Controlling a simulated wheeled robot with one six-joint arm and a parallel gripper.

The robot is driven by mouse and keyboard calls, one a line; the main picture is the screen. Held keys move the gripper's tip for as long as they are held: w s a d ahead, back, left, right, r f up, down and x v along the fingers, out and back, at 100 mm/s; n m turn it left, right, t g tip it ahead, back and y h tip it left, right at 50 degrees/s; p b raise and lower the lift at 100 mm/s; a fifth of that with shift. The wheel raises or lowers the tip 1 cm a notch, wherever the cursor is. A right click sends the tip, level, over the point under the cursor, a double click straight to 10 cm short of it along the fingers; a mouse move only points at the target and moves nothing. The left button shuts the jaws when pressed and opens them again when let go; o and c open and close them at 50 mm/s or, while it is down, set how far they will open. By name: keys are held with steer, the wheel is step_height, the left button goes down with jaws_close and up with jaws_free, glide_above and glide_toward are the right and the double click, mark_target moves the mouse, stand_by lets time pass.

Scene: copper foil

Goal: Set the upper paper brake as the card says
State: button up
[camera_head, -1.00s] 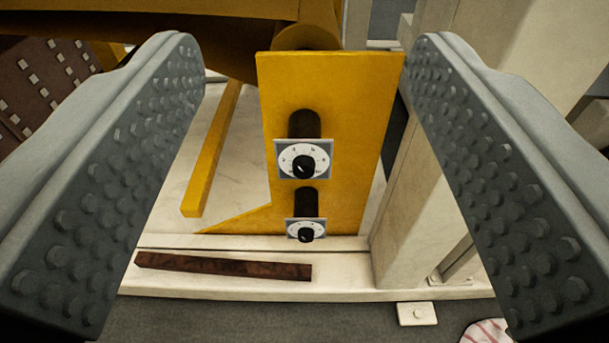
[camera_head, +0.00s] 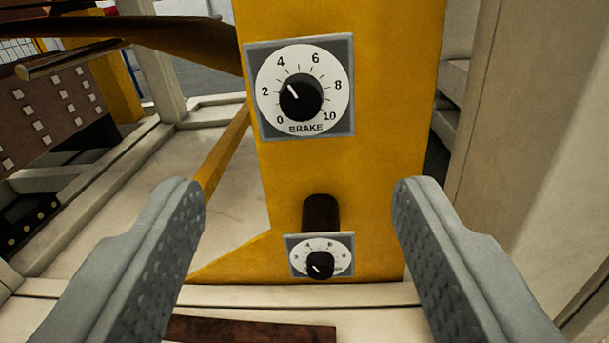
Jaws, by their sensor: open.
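The upper brake dial (camera_head: 341,118) is a grey square plate with a white face numbered 0 to 10 and the word BRAKE. Its black knob (camera_head: 301,98) has a white mark pointing up-left, between 2 and 4. The lower dial (camera_head: 340,243) sits below it on a dark stub, with a black knob (camera_head: 320,265) whose mark seems to point down-left. Both are on a yellow upright plate (camera_head: 385,130). My gripper (camera_head: 300,195) is open and empty, its fingers wide apart below the upper dial and touching neither knob. I see no card.
A cream post (camera_head: 510,130) stands close on the right. A yellow bar (camera_head: 222,150) runs beside the plate on the left. A dark brown strip (camera_head: 250,331) lies on the cream ledge below. A perforated brown panel (camera_head: 45,115) is at far left.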

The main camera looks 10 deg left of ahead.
mark_target(302, 104)
steer(key=w+f, duration=0.1)
steer(key=w, duration=0.4)
steer(key=w+a, duration=0.1)
steer(key=w, duration=0.5)
steer(key=w+f, duration=0.1)
steer(key=w, duration=0.5)
steer(key=shift+a+f, duration=0.15)
steer(key=shift+f, duration=0.15)
steer(key=c, duration=1)
steer(key=shift+n, duration=0.3)
steer(key=n, duration=0.9)
steer(key=shift+r+g+h, duration=0.1)
steer(key=shift+g+h, duration=0.2)
steer(key=shift+n, duration=0.4)
